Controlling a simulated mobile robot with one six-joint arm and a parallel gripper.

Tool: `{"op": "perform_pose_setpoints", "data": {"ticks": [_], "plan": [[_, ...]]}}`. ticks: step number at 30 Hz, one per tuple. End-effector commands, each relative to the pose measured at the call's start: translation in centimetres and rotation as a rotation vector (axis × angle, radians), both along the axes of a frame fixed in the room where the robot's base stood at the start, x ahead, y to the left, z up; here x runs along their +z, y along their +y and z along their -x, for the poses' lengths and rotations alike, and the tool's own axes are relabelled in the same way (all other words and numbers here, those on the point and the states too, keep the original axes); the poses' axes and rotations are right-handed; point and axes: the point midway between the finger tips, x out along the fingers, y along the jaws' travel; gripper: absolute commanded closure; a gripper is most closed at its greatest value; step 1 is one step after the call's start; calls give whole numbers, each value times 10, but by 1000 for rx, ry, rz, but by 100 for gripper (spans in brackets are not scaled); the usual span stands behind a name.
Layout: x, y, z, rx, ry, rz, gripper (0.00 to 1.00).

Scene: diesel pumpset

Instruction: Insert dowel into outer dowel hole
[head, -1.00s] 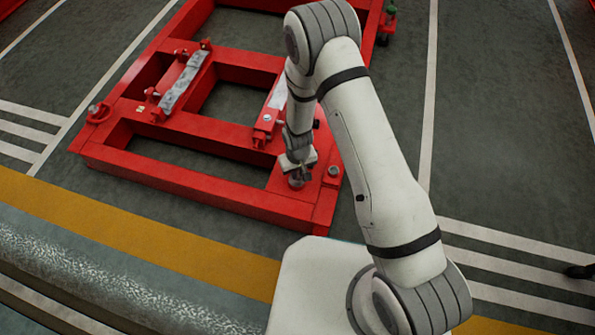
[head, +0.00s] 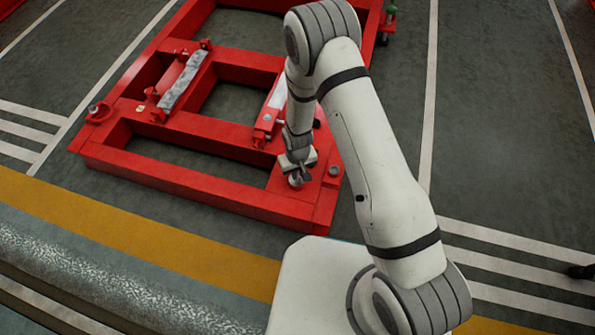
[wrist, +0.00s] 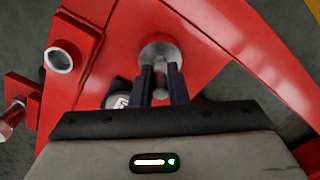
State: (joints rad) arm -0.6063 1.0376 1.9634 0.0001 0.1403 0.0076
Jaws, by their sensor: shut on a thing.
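My gripper (wrist: 162,88) points down at the front right corner of the red frame (head: 200,195). Its two dark fingers are shut on a small grey metal dowel (wrist: 160,93). Just beyond the fingertips in the wrist view is a round metal collar (wrist: 160,50) on the red surface, seemingly around a dowel hole. The dowel's lower end overlaps this collar in the picture; I cannot tell whether it is inside the hole. In the head view my gripper (head: 297,177) hides most of the dowel. A second metal ring (wrist: 60,60) lies to the left; it also shows in the head view (head: 333,170).
A white-topped block (head: 270,112) stands on the frame just behind my gripper. A red bracket with a grey bar (head: 183,82) is farther left. A whitish round part (wrist: 117,100) lies close left of the fingers. Open floor lies right of the frame.

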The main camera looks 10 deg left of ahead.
Motion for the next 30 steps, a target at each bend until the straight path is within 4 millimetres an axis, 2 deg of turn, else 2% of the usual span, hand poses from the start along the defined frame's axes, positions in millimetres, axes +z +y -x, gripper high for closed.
{"op": "perform_pose_setpoints", "data": {"ticks": [30], "plan": [[-24,0,0,0,-1,-1,100]]}}
